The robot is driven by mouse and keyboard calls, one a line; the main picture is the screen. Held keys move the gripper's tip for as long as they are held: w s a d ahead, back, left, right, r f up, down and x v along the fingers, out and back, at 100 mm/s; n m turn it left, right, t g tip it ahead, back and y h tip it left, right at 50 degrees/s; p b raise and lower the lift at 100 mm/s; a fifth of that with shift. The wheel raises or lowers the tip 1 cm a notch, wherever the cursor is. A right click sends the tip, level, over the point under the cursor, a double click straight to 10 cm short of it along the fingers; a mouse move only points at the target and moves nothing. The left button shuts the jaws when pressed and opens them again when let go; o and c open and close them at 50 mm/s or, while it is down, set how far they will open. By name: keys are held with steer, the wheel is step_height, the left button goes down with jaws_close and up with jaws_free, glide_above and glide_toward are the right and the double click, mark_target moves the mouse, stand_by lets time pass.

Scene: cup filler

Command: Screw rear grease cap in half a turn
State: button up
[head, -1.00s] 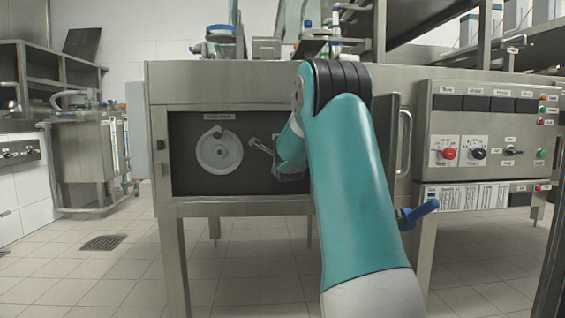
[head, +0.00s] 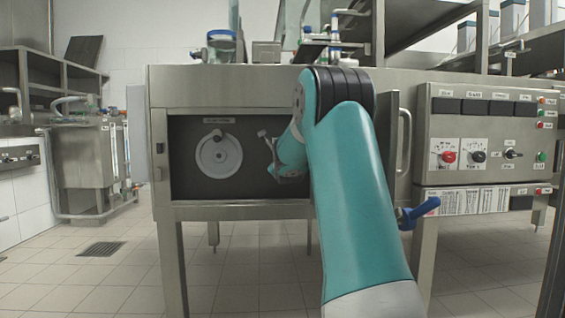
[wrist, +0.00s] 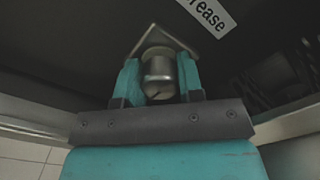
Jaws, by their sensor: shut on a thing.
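The grease cap (wrist: 158,88), a small rounded metal cylinder, sits between the teal fingers of my gripper (wrist: 158,72) in the wrist view. The gripper is shut on it, one finger on each side. A pointed metal bracket (wrist: 180,38) shows just behind the cap. A white label (wrist: 208,14) ending in "rease" is above it, partly cut off. In the head view my wrist reaches into the dark open compartment (head: 245,190) of the steel machine. The fingertips and the cap cannot be made out there.
A pale round disc (head: 219,155) is on the compartment's back wall, left of my wrist. A small metal lever-like part (head: 266,140) shows beside my wrist. The open door with its handle (head: 405,140) and a control panel (head: 485,150) stand to the right.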

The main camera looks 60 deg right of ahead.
steer(key=shift+s+d+f, duration=0.15)
steer(key=shift+s, duration=0.05)
steer(key=o, duration=0.8)
steer(key=shift+o, duration=0.6)
steer(key=shift+a+r, duration=0.2)
steer(key=shift+a, duration=0.15)
steer(key=p+v, duration=0.4)
steer(key=v, duration=1.3)
steer(key=shift+d, duration=0.1)
